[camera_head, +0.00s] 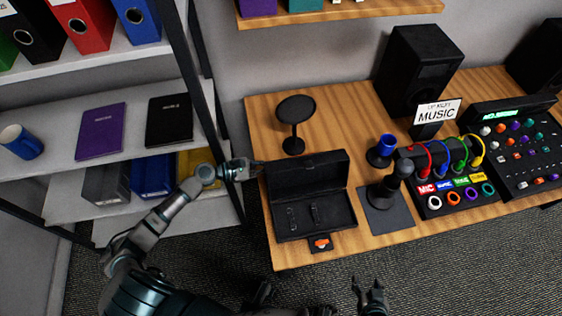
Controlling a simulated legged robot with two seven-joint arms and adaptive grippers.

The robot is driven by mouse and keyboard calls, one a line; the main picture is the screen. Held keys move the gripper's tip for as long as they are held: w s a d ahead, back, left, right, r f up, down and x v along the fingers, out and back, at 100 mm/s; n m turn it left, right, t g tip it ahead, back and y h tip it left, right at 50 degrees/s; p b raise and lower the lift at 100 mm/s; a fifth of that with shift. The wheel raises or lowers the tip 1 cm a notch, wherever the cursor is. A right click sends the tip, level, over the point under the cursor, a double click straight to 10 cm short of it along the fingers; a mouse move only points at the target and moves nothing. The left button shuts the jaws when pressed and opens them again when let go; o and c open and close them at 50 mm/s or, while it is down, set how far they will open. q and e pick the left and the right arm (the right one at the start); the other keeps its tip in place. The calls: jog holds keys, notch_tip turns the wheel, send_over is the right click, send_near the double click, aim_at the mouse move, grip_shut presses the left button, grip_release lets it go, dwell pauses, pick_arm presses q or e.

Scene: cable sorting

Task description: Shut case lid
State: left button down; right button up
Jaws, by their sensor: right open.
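The black case (335,215) lies on the wooden desk, left of its middle. Its lid (308,173) stands open at the back, and two slots show inside the case. My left gripper (260,167) is at the left end of the lid, close to its edge. It is too small to tell whether it touches the lid or how far its fingers are apart. My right gripper (370,286) is open and empty, low in the picture, in front of the desk and away from the case.
A round black stand (294,122) is behind the case. A dark microphone stand (388,208) is to its right, near a cable panel (455,200) with coloured loops. A small orange-marked tag (321,243) lies before the case. Shelves (120,155) stand at left.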

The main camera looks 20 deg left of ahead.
aim_at(279, 162)
pick_arm(q)
jog(key=shift+x, duration=0.85)
jog(key=r, duration=0.1)
jog(key=d+r, duration=0.1)
jog(key=r, duration=0.1)
jog(key=shift+p, duration=0.4)
jog(key=shift+s+d+r, duration=0.1)
jog(key=shift+d+r, duration=0.05)
jog(key=shift+d, duration=0.45)
pick_arm(e)
jog(key=shift+s+d+f+g, duration=0.25)
jog(key=shift+s+g, duration=0.15)
jog(key=shift+s, duration=0.2)
jog(key=shift+s+d+f+g, duration=0.25)
jog(key=shift+s+g, duration=0.15)
jog(key=shift+s, duration=0.15)
pick_arm(q)
jog(key=shift+a, duration=0.2)
pick_arm(e)
jog(key=shift+a, duration=0.2)
